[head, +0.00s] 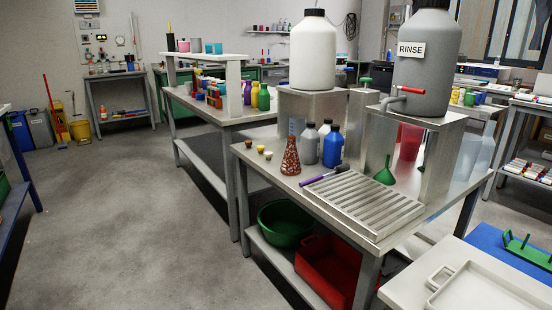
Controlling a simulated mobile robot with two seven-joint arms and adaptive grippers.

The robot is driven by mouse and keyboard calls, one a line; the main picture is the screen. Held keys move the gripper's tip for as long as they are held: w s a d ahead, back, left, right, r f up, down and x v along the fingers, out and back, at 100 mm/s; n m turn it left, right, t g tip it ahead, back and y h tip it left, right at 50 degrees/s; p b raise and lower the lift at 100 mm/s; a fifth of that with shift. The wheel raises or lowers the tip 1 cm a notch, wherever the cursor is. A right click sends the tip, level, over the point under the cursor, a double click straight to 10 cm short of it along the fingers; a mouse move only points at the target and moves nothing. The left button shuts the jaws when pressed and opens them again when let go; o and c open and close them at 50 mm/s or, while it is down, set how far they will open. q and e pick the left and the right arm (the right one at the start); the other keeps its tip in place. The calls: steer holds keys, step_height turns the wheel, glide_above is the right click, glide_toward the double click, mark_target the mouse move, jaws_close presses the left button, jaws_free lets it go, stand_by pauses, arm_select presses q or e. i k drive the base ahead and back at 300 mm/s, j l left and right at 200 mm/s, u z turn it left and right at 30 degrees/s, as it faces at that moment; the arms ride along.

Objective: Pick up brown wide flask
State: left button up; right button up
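A brown conical flask with a wide base and light speckles (291,158) stands upright on the metal table (262,170) in the middle of the head view. It is near the table's left part, just behind a purple-handled brush-like tool (319,179). Its narrow neck points up and nothing covers it. Neither of my grippers shows in this view.
Small yellowish stoppers (261,149) sit to the left. The floor at left is clear.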

mark_target(291, 164)
steer(key=i+j+z, duration=0.45)
steer(key=i+j, duration=0.6)
